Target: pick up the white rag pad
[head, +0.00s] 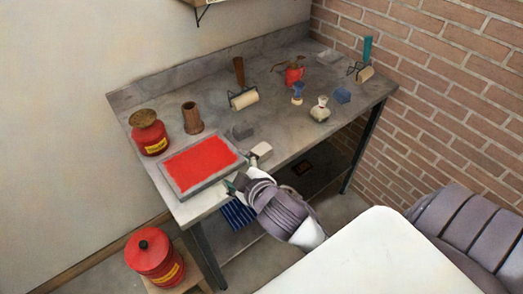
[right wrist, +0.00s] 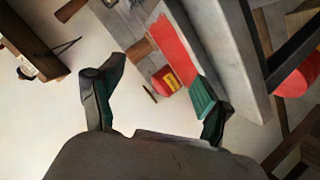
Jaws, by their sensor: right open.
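A small off-white block, which looks like the white rag pad (head: 262,149), lies on the grey workbench (head: 205,208), just right of the red-inked tray. My right gripper (head: 240,174) is at the bench's front edge, just in front of the tray's near right corner. It is open, with one fingertip close to the pad; I cannot tell whether they touch. In the right wrist view, the gripper (right wrist: 152,100) has its fingers wide apart with nothing held between them. I cannot make out the pad in that view. My left gripper is not in view.
The red-inked tray (head: 182,190) lies beside the gripper. A red can (head: 149,136) and brown cup (head: 192,118) stand behind it. A roller (head: 243,99), grey block (head: 242,131) and bottle (head: 320,110) stand farther along.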

